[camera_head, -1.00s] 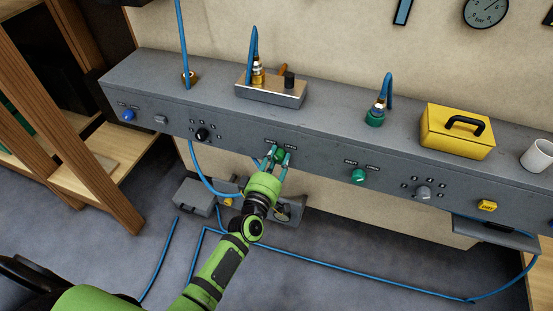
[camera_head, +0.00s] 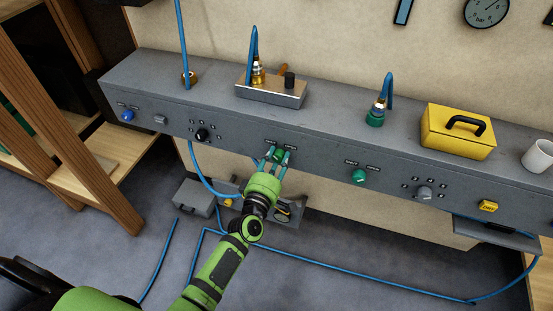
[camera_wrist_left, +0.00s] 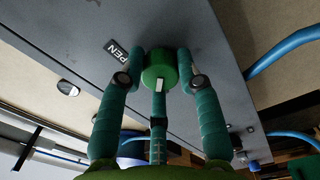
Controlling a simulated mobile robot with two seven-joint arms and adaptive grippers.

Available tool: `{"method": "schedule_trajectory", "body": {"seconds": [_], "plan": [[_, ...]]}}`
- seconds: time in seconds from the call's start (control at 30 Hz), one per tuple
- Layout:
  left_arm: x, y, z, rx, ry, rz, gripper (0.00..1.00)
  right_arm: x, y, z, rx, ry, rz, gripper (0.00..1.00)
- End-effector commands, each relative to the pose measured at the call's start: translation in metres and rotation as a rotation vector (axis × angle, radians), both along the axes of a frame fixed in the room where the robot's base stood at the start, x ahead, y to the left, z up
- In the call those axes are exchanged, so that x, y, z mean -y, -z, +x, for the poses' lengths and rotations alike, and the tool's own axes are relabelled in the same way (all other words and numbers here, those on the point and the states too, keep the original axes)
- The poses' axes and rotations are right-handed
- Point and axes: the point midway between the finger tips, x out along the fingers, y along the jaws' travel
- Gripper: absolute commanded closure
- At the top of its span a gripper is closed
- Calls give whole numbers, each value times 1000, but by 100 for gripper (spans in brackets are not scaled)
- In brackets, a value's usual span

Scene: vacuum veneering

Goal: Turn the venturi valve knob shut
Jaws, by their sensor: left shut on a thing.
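A green knob (camera_head: 279,155) sits on the front face of the long grey panel, below the silver block with the brass fitting. My left gripper (camera_head: 277,156) is at this knob, with its teal fingers shut around it. In the left wrist view the green knob (camera_wrist_left: 160,72) shows between the fingertips of my left gripper (camera_wrist_left: 160,76). A white mark shows on the knob's face, and a label ending in "PEN" (camera_wrist_left: 117,49) is beside it. The knob is partly hidden by the fingers in the head view. My right gripper is not in view.
On the grey panel (camera_head: 330,165) are a second green knob (camera_head: 358,176), a black dial (camera_head: 201,135), a grey dial (camera_head: 424,193) and a blue button (camera_head: 128,116). A yellow box (camera_head: 457,132) and a white mug (camera_head: 537,155) stand on top. Blue hoses (camera_head: 350,271) run along the floor.

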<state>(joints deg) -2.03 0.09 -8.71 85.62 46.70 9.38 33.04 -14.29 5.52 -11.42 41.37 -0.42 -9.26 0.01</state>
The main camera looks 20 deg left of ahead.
Motion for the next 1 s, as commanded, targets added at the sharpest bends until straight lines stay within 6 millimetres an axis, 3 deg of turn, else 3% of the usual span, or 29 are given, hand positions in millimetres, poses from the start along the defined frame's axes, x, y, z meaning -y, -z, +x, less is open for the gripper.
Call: {"method": "schedule_trajectory", "body": {"seconds": [0.03,0.1,0.53,1.0], "plan": [[4,4,-2,-11,9,-5,61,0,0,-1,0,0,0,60],[4,4,-2,-11,9,-4,42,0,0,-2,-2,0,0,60],[1,2,-8,-4,2,-1,42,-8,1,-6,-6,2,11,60],[-1,2,-99,-7,6,0,42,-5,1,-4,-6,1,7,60]]}}
